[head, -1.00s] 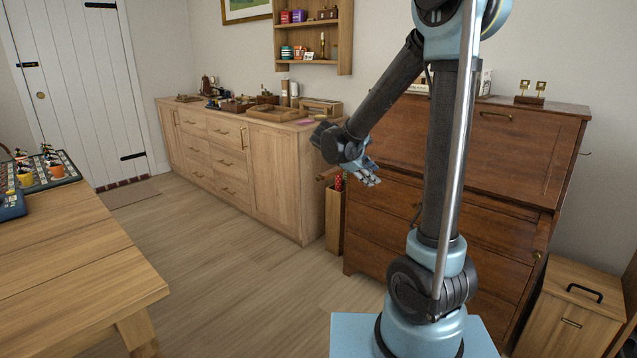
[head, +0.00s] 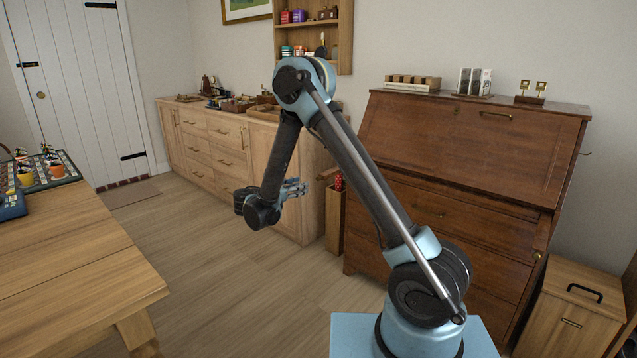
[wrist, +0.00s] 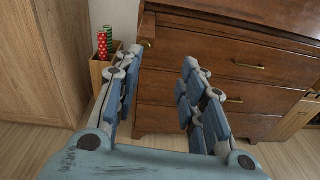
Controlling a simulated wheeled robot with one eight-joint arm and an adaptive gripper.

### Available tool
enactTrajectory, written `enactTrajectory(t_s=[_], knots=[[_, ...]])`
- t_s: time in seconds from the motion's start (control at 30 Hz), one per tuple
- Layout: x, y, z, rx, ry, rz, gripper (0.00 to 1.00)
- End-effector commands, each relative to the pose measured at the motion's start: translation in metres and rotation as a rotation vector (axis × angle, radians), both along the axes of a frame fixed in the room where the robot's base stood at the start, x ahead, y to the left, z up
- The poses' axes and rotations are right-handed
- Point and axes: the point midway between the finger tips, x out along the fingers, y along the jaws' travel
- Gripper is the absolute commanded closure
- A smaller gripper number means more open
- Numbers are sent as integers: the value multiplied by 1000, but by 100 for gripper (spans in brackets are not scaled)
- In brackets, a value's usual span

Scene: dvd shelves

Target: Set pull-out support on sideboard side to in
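The dark wood bureau (head: 470,150) stands at the right in the head view, with its slanted front closed. A short wooden piece (head: 327,174), apparently the pull-out support, juts out at its left side, near the sideboard. In the wrist view, what looks like its end (wrist: 148,40), with a small brass knob, shows at the bureau's upper left. How far it sticks out is hard to tell. My gripper (head: 301,187) is open and empty, in front of the sideboard and left of the bureau. In the wrist view, its spread fingers (wrist: 160,65) point toward the bureau drawers, apart from the support.
The light oak sideboard (head: 225,155) stands along the back wall with trays on top. A narrow wooden bin (head: 334,220) with red rolls stands between it and the bureau. A wooden table (head: 70,250) is at the left. Floor between is clear.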

Motion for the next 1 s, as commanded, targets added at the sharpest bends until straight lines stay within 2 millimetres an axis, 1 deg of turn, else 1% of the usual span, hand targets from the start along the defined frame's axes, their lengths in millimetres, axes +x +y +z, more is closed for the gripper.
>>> enactTrajectory(t_s=[0.03,0.1,0.2,0.3,0.37,0.57,1.0], knots=[[-3,11,-7,-29,-4,13,63],[-6,22,-13,-64,-7,24,63],[-9,31,-19,-96,-11,34,63],[-10,34,-22,-112,-13,39,63],[-8,33,-22,-114,-13,39,63],[12,17,-22,-114,-13,36,63],[73,-31,-22,-114,-14,36,63]])
